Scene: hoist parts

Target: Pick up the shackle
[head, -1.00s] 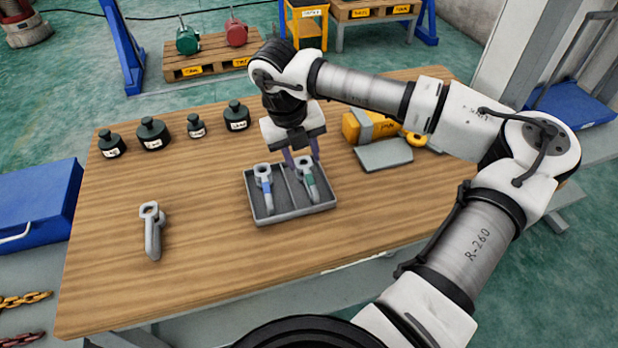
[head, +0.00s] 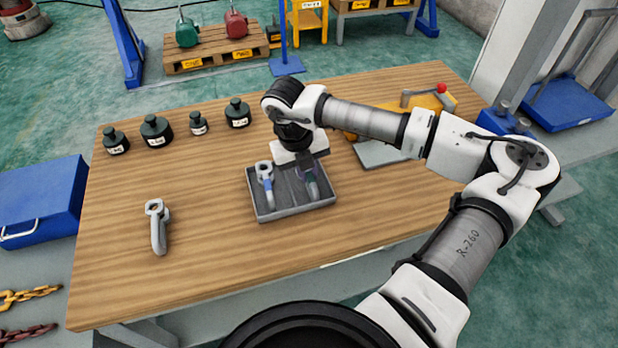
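A plain grey shackle (head: 157,228) lies alone on the left part of the wooden table. A dark grey divided tray (head: 292,210) stands near the table's middle. A shackle with a blue mark (head: 267,186) lies in its left compartment. A second shackle (head: 314,189), with a green mark in the earlier view, is in the right compartment and mostly hidden. My gripper (head: 309,178) points down into this right compartment, at the second shackle. The fingers are dark and partly hidden, so I cannot see whether they touch or grip it.
Several black weights (head: 156,131) stand along the table's back left. A yellow device with a red knob (head: 441,89) and a grey plate (head: 380,153) are to the right, partly behind my arm. The front left of the table (head: 210,270) is clear.

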